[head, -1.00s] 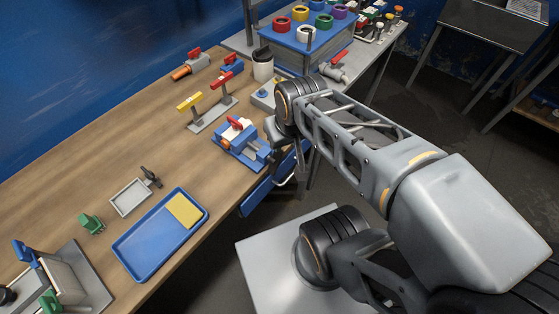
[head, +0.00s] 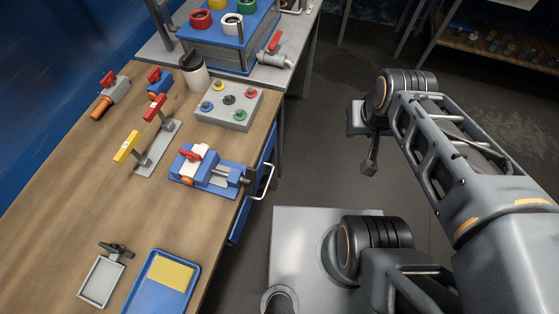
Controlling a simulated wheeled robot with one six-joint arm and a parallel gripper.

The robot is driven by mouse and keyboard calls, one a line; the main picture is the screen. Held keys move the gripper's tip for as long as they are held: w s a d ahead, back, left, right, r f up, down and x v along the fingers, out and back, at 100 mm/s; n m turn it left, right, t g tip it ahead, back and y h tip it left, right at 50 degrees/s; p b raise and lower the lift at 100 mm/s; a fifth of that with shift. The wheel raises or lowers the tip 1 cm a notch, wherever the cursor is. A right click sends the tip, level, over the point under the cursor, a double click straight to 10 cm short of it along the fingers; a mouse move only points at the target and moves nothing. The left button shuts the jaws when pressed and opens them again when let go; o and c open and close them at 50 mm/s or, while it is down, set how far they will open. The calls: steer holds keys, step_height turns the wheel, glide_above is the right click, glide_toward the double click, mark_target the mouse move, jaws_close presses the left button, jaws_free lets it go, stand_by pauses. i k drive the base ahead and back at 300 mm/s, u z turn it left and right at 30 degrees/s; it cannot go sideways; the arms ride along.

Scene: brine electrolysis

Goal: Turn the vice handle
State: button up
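The blue vice (head: 205,187) sits on the wooden workbench near its right edge. A white block with a red part (head: 190,155) lies at its jaws. The vice's grey screw (head: 220,176) points right toward the bench edge, and its handle end is small and hard to make out. My gripper (head: 369,166) hangs over the dark floor, right of the bench and well apart from the vice. It is small and dark, so its fingers do not show clearly. Nothing is visible in it.
A blue drawer front with a pale handle (head: 266,181) juts from the bench below the vice. A grey button box (head: 229,106), yellow and red levers on a plate (head: 155,149) and a blue tray (head: 140,296) surround it. Open floor (head: 310,150) lies between bench and arm.

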mark_target(249, 180)
steer(key=z, duration=0.35)
steer(key=k, duration=0.95)
steer(key=u, duration=1.45)
